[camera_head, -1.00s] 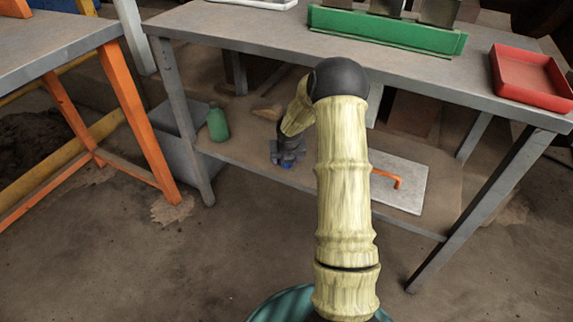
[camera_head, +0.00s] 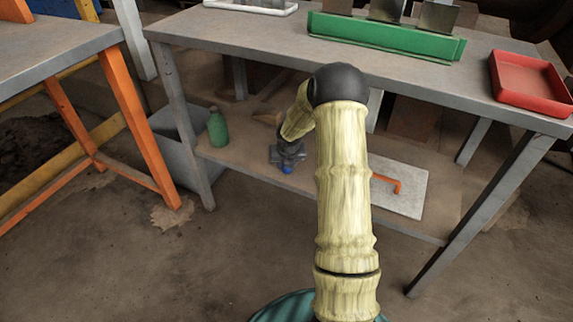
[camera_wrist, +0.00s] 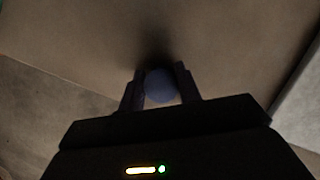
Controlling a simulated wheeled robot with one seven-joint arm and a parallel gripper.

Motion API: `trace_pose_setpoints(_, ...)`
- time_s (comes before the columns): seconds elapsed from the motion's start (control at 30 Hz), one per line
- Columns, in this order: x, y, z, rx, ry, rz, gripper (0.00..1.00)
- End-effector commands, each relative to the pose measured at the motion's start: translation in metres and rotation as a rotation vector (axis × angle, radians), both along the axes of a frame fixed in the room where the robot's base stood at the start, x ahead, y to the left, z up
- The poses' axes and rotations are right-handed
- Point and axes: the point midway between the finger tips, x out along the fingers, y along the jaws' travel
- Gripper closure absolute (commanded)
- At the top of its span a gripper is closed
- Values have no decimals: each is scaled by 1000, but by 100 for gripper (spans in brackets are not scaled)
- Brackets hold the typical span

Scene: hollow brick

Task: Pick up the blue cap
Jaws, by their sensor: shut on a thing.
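The blue cap (camera_wrist: 160,86) is small and round and sits between the two fingers of my gripper (camera_wrist: 160,88) in the wrist view. Both fingers touch its sides, and the gripper is shut on it. In the head view, the cap (camera_head: 287,169) is a small blue spot below my gripper (camera_head: 287,158), near the front edge of the table's lower shelf (camera_head: 235,150). A dark shadow lies just beyond the cap in the wrist view. I cannot tell whether the cap touches the shelf.
A green bottle (camera_head: 217,127) stands on the shelf to the left. A pale board (camera_head: 405,190) with an orange handle-like piece (camera_head: 388,181) lies to the right. The grey tabletop (camera_head: 240,35) above carries a green tray (camera_head: 385,36) and a red tray (camera_head: 530,80).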

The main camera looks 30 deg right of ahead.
Motion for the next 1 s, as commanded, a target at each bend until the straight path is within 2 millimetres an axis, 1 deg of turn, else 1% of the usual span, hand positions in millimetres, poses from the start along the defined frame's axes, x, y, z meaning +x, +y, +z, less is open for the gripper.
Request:
trace_pose_setpoints(0.17, 0, 0, 7, 0, 0, 0, 87)
trace_pose_setpoints(0.27, 0, 0, 16, 0, 0, 0, 87)
trace_pose_setpoints(0.47, 0, -1, 40, 0, 0, -1, 87)
trace_pose_setpoints(0.5, -3, 1, 40, -1, 1, 1, 87)
trace_pose_setpoints(0.57, -12, 5, 36, -4, 3, 4, 87)
trace_pose_setpoints(0.77, -45, 17, 34, -4, 1, 5, 87)
trace_pose_setpoints(1.0, -89, 32, 32, -1, 1, 4, 87)
